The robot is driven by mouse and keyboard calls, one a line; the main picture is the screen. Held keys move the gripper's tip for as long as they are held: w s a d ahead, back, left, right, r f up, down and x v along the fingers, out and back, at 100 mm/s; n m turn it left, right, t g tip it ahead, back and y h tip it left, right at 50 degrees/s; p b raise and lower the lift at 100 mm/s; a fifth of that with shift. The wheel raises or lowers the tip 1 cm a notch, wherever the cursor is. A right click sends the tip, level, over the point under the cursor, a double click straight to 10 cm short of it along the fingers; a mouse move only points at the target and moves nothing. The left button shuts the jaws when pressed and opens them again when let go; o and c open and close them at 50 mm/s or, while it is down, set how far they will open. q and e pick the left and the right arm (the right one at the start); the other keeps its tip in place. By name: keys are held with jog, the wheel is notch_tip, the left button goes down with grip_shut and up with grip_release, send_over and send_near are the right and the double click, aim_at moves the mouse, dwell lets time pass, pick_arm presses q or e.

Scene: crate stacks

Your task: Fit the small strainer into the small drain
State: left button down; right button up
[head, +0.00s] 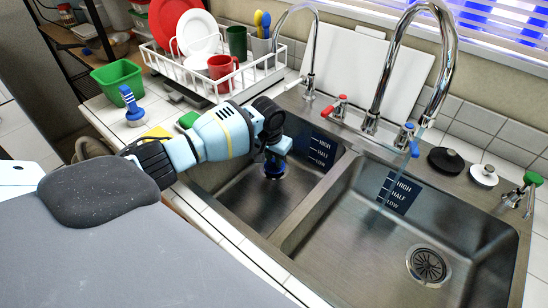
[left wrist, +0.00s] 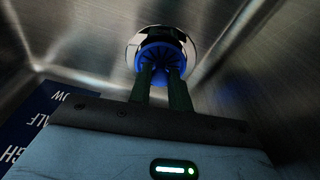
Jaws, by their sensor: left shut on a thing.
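My left gripper (head: 274,157) reaches down into the small left basin (head: 222,178), shut on the small blue strainer (head: 274,172). In the left wrist view the fingers (left wrist: 163,72) grip the ribbed blue strainer (left wrist: 158,50) at its middle. The chrome ring of the small drain (left wrist: 190,48) shows beyond and to the right of the strainer, which overlaps most of it. I cannot tell whether the strainer is seated or just above the drain. My right gripper is not in view.
The large right basin (head: 335,225) has its own drain (head: 428,265) and water running from the tall tap (head: 447,60). A divider separates the basins. Black (head: 446,160) and white (head: 483,174) stoppers lie on the rim. A dish rack (head: 190,85) stands behind my left arm.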

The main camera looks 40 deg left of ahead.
pick_arm(q)
jog(key=shift+f, duration=0.25)
jog(key=shift+f, duration=0.3)
jog(key=shift+f, duration=0.2)
jog(key=c, duration=1.3)
grip_release()
jog(key=shift+o, duration=0.5)
jog(key=shift+r, duration=0.1)
